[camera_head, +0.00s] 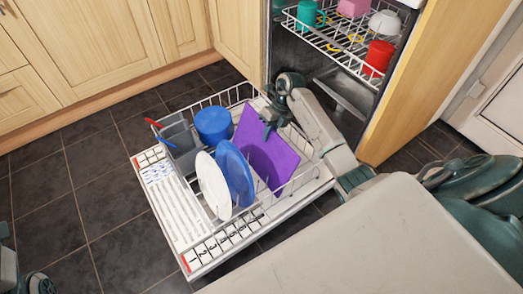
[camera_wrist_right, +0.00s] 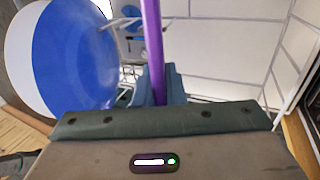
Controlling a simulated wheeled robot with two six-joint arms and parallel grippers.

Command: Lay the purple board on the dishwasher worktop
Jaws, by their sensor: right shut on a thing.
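The purple board (camera_head: 266,152) stands on edge, tilted, in the right part of the pulled-out lower dishwasher rack (camera_head: 213,240). My right gripper (camera_head: 274,118) is at its top edge, shut on it. In the right wrist view the board (camera_wrist_right: 152,45) shows as a thin upright strip running down between the fingers (camera_wrist_right: 157,85). The fingers hide the gripped part. The dishwasher worktop cannot be made out in either view. Only a small piece of what seems my left arm shows at the bottom left of the head view; its jaws do not show.
The upper rack (camera_head: 334,44) holds a teal mug (camera_head: 306,13), white bowl (camera_head: 385,23) and red cup (camera_head: 378,58). Wooden cabinets (camera_head: 85,50) stand behind.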

